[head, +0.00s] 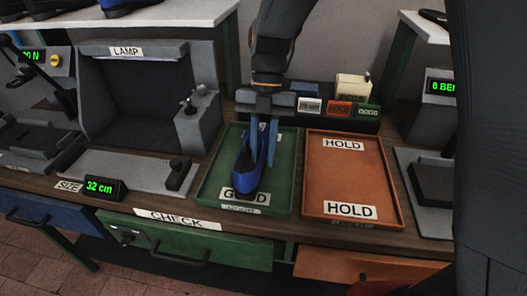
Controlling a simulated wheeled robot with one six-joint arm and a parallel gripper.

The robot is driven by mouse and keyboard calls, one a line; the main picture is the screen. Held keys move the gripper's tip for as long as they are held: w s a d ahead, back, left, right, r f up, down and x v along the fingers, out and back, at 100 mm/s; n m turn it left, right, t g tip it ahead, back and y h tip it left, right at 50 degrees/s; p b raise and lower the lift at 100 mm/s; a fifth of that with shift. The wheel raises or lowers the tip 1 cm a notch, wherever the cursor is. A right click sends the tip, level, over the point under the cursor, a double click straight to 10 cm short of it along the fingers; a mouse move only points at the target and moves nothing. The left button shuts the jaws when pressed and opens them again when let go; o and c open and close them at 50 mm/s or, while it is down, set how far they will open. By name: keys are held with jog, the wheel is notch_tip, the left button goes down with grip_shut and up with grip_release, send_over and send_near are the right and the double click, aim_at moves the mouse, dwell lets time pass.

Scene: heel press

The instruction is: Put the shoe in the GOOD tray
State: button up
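A blue shoe (248,172) with a dark opening is at the green GOOD tray (220,186), over the tray's middle and its front label. Its toe points to the front edge. My gripper (263,138) reaches down from above, with its blue-looking fingers at the back end of the shoe. Whether the fingers are closed on the shoe cannot be told from this view. Whether the shoe rests on the tray floor or hangs just above it also cannot be told. The shoe covers part of the GOOD label.
An orange HOLD tray (391,190) is empty on the right. Behind the trays is a dark holder with labelled blocks (340,109). A grey lamp box (140,95) and a 32 cm size gauge (100,188) stand left. Drawers (190,240) line the bench front.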

jog(key=b+v, duration=0.2)
jog(key=v, duration=1)
jog(key=shift+b, duration=0.35)
jog(key=shift+r, duration=0.1)
